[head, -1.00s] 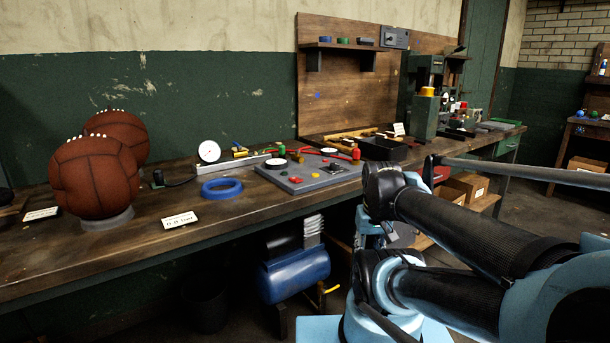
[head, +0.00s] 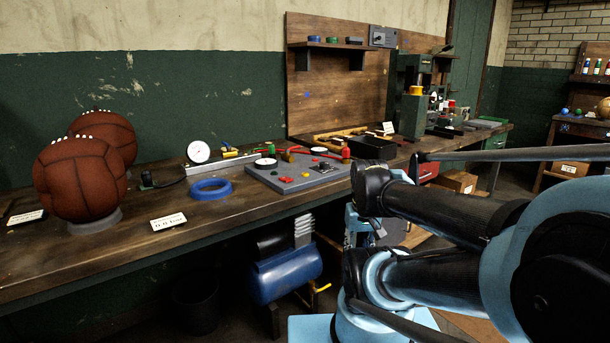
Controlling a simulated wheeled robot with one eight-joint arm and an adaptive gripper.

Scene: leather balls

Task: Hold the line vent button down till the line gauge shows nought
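A grey control panel (head: 256,177) lies on the workbench at mid-picture. It carries a small round white-faced gauge (head: 265,163), coloured buttons, a dark knob and red and green fittings. Another white dial (head: 199,151) stands upright left of the panel, by a metal rail. The labels and needles are too small to read, so I cannot tell which button is the line vent or which dial is the line gauge. My arm is folded at the lower right, in front of the bench, apart from the panel. My gripper does not show.
Two brown leather balls (head: 80,180) sit at the bench's left, the front one on a ring stand. A blue ring (head: 210,188) and a white label card (head: 168,222) lie before the panel. A blue tank (head: 287,276) is under the bench. A black tray (head: 372,148) stands right of the panel.

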